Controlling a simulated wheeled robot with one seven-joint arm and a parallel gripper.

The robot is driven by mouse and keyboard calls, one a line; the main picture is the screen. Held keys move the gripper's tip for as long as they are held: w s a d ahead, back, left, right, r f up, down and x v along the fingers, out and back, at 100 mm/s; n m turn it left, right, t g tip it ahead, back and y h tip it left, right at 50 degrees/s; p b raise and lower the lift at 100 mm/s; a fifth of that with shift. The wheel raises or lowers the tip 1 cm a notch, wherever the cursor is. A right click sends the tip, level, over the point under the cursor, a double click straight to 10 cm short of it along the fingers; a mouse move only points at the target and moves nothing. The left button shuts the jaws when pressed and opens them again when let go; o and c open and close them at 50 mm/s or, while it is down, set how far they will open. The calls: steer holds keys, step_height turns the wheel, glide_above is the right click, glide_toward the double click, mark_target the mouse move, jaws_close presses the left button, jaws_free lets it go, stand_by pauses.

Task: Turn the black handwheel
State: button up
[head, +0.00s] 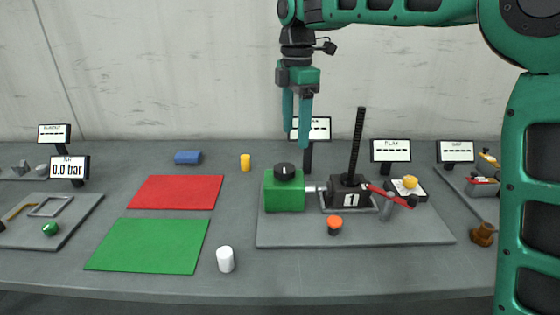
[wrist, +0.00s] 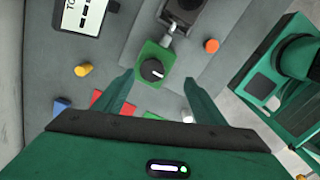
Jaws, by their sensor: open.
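The black handwheel (head: 285,170) is a round knob with a white mark, on top of a green box (head: 284,193). In the wrist view the handwheel (wrist: 152,69) lies just beyond the fingertips, roughly midway between them. My gripper (head: 297,138) points down with fingers apart and nothing between them, above the green box and not touching the handwheel. A short metal shaft joins the box to a black jack (head: 349,196) marked 1, with a tall upright black screw (head: 357,145). Nothing hides the handwheel.
A red lever (head: 388,194) sticks out right of the jack, and an orange-red button (head: 335,222) stands in front. A display sign (head: 318,129) stands close behind the box. Red (head: 177,191) and green mats (head: 150,244) lie left; a white cylinder (head: 225,259) stands in front.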

mark_target(284, 167)
steer(key=shift+n, duration=0.6)
steer(key=f, duration=0.3)
steer(key=a+f, duration=0.1)
steer(key=f, duration=0.3)
steer(key=w+a+f, duration=0.1)
steer(key=f, duration=0.2)
steer(key=shift+a+f, duration=0.2)
steer(key=shift+f, duration=0.15)
steer(key=c, duration=1.1)
